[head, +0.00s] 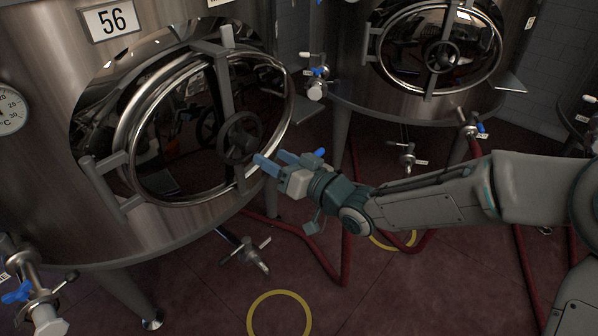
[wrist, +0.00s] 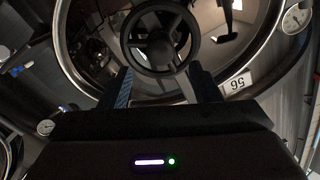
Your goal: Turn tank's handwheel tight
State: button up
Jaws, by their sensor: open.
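The near steel tank (head: 60,190), labelled 56, fills the left of the head view. Its oval manway door (head: 180,160) is seated in its frame, with a vertical bar across it. The dark spoked handwheel (head: 240,137) sits on that bar. My gripper (head: 272,162), with blue fingers, is open just below and right of the handwheel in the head view. In the wrist view the handwheel (wrist: 160,38) is ahead, its lower rim between or just beyond the spread fingers (wrist: 160,88). I cannot tell whether they touch it.
A second tank (head: 420,100) with a similar door and wheel stands behind to the right. Valves with blue handles (head: 318,72) stick out between the tanks. Red hoses (head: 345,255) lie on the floor. A yellow ring (head: 279,315) marks the floor in front.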

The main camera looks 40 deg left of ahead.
jog(key=d, duration=0.6)
jog(key=shift+d, duration=0.35)
jog(key=w+d+f+m+t+h+p, duration=0.1)
jog(key=w+d+m+t+h+p, duration=0.15)
jog(key=w+d+h, duration=0.4)
jog(key=w+d+m+t+h+p, duration=0.1)
jog(key=w+d+t+h, duration=0.15)
jog(key=d, duration=0.65)
jog(key=w+d+f+m+t+h+p, duration=0.1)
jog(key=w+d+m+t+h+p, duration=0.2)
jog(key=w+d, duration=0.4)
jog(key=s+d+r+m+g+h, duration=0.1)
jog(key=s+d+r+m+h, duration=0.15)
jog(key=d, duration=0.55)
jog(key=s+d+r+m+h, duration=0.1)
jog(key=s+d+r+h, duration=0.15)
jog(key=d, duration=0.65)
jog(key=s+d+r+m+g+p, duration=0.1)
jog(key=s+d+g, duration=0.1)
jog(key=s, duration=0.4)
jog(key=s+d+r+m+g+h+p, duration=0.1)
jog(key=s+d+m+g, duration=0.1)
jog(key=s+d, duration=0.3)
jog(key=shift+s+d+r+p, duration=0.25)
jog(key=shift+s+d+p, duration=0.1)
jog(key=shift+s, duration=0.25)
